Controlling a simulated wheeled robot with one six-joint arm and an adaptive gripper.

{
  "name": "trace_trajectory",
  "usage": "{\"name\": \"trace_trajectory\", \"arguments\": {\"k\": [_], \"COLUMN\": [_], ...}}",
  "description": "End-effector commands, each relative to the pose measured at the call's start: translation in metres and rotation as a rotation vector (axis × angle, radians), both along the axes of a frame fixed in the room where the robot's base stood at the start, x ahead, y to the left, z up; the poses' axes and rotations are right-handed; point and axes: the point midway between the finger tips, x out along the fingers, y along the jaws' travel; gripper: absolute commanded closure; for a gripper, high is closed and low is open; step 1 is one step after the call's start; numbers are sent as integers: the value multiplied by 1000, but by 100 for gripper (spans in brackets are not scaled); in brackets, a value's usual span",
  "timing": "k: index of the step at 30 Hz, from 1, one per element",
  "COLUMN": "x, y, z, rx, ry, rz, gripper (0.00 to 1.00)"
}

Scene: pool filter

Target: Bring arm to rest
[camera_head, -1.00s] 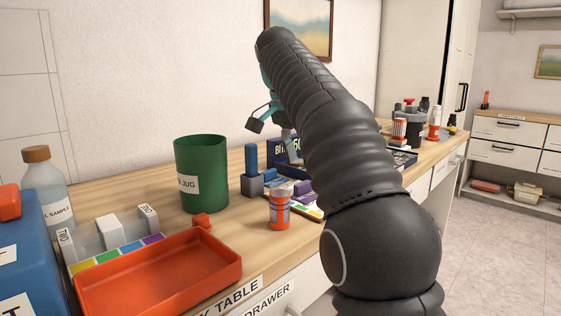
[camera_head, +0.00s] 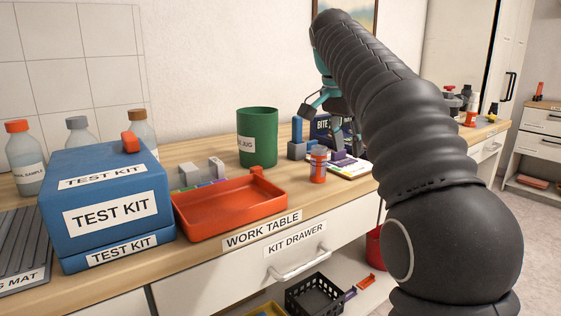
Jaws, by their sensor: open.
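My arm, dark and ribbed, rises at the right of the head view and reaches over the work table (camera_head: 215,254). My gripper (camera_head: 318,112), teal with dark fingertips, hangs at the arm's far end above the back of the table. It is open and I see nothing held in it. Part of it is hidden behind the arm. Below it stand a small blue block piece (camera_head: 297,140) and an orange-red small jar (camera_head: 318,165); the gripper appears apart from both.
A blue test kit box (camera_head: 110,215), a red tray (camera_head: 230,215) and a green jug (camera_head: 258,137) stand on the table. Several bottles (camera_head: 25,165) line the back left. Below are the kit drawer (camera_head: 245,262) and a black basket (camera_head: 313,298). Floor shows at right.

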Motion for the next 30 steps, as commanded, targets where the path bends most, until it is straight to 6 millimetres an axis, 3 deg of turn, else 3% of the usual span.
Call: {"name": "trace_trajectory", "arguments": {"k": [11, 17, 23, 30], "x": [-35, -75, -129, -196], "y": [-9, -15, -19, -21], "z": [-7, -26, -62, -125], "rx": [2, 2, -5, -24], "ry": [-12, -28, -57, -100], "rz": [142, 285, 458, 644], "gripper": [59, 59, 59, 59]}}
